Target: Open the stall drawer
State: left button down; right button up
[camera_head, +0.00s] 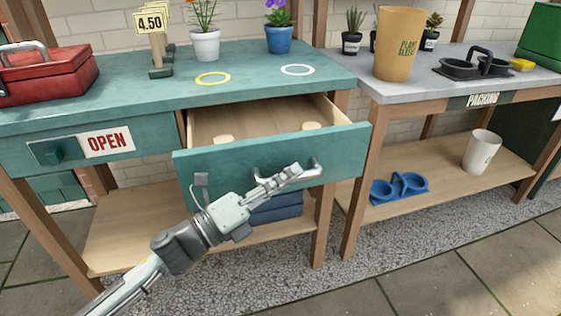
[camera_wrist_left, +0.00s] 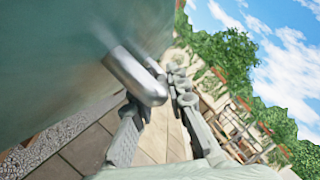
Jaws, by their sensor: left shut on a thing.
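The stall drawer (camera_head: 240,172) in the head view has a teal front and a pale wooden inside. It stands pulled out from under the teal counter, with two small pale round things inside. Its metal handle (camera_head: 318,170) is on the front. My left gripper (camera_head: 292,172) reaches up to the handle and is shut on it. In the left wrist view the handle (camera_wrist_left: 140,80) lies near the fingers, beside the blurred teal drawer front (camera_wrist_left: 60,60). The exact finger contact is partly hidden. My right gripper is not in view.
The teal counter (camera_head: 130,83) holds a red toolbox (camera_head: 45,78), a price sign (camera_head: 150,23) and two flower pots. A grey packing table (camera_head: 400,92) with a seed cup (camera_head: 398,45) stands close on the right. Paved floor (camera_head: 430,265) is free in front.

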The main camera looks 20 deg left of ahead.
pick_arm(q)
jog(key=shift+s+d, duration=0.5)
jog(key=shift+s, duration=0.25)
jog(key=shift+s+d, duration=0.55)
jog(key=shift+s, duration=0.25)
jog(key=shift+s+d, duration=0.5)
jog(key=shift+s, duration=0.25)
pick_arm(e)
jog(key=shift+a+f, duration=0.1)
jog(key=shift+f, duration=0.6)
pick_arm(q)
jog(key=c, duration=1.5)
grip_release()
jog(key=v, duration=1.2)
